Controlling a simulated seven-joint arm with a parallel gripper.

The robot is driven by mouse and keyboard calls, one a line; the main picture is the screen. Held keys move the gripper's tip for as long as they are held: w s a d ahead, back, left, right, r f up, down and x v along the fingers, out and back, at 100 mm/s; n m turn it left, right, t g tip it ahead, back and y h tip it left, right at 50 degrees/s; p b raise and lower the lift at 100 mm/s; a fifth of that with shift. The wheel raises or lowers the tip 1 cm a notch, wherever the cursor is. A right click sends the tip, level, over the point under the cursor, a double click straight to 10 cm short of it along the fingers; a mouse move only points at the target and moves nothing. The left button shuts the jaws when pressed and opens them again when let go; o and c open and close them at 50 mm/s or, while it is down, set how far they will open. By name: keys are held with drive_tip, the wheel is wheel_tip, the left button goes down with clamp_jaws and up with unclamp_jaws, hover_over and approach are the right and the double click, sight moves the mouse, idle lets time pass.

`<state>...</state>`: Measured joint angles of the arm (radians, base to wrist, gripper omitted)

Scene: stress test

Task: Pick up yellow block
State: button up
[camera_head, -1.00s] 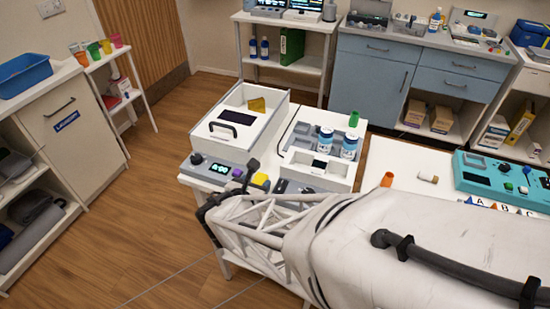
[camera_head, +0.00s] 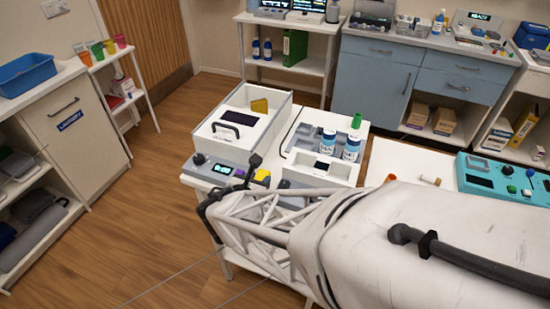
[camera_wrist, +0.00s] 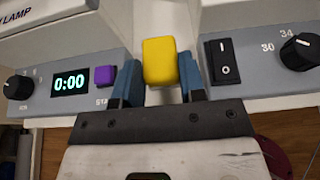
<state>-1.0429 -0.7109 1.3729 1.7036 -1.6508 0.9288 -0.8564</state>
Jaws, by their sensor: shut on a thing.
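The yellow block (camera_wrist: 160,62) is upright between the two blue fingers of my gripper (camera_wrist: 158,82) in the wrist view. The fingers are shut on its sides. In the head view the yellow block (camera_head: 262,176) is small and partly hidden by my gripper, beside the purple button (camera_head: 239,173) of the timer panel. I cannot tell whether its underside is touching anything.
The timer panel (camera_wrist: 70,84) is left of the block, and a panel with a black switch (camera_wrist: 223,62) is right. Behind stand an open white box (camera_head: 283,112) holding a yellow piece (camera_head: 259,106), and a tray with bottles (camera_head: 351,148). A teal device (camera_head: 500,176) is at right.

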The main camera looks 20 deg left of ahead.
drive_tip(key=shift+r, duration=0.5)
drive_tip(key=s+d+r, duration=0.2)
drive_tip(key=s+d, duration=0.9)
drive_tip(key=shift+s+d+r, duration=0.15)
drive_tip(key=shift+s, duration=0.05)
